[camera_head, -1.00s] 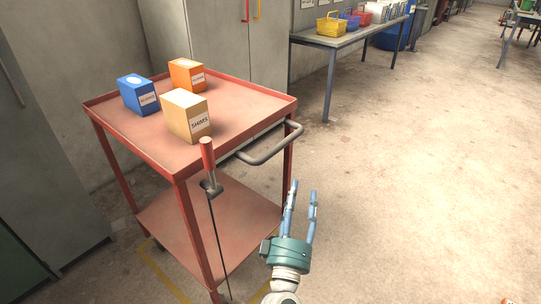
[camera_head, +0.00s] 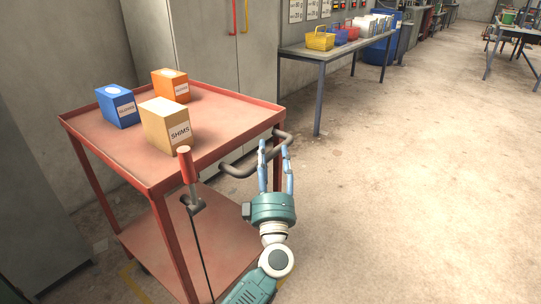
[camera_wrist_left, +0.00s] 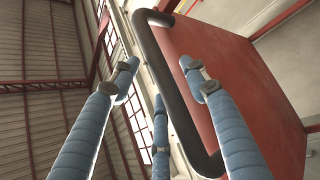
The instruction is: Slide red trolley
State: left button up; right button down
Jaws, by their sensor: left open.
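The red trolley (camera_head: 105,139) stands at the left in the head view, with a top tray and a lower shelf. Its dark bar handle (camera_head: 240,170) sticks out from the right side of the top. A lever with a red grip (camera_head: 186,166) stands at its near corner. My left gripper (camera_head: 275,150) is open, its fingertips close to the handle. In the left wrist view the handle (camera_wrist_left: 172,80) runs between the spread blue fingers (camera_wrist_left: 160,95), with the trolley's red underside (camera_wrist_left: 235,80) behind. I cannot tell if the fingers touch it. My right gripper is not in view.
A blue box (camera_head: 117,106), an orange box (camera_head: 170,86) and a tan box marked SHIMS (camera_head: 166,124) sit on the trolley top. Grey cabinets (camera_head: 205,50) stand behind. A table (camera_head: 318,54) with baskets is at the back. The floor at the right (camera_head: 420,180) is clear.

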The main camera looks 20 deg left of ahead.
pick_arm(q)
jog(key=shift+w+a+r, duration=0.1)
jog(key=shift+w, duration=0.2)
grip_shut()
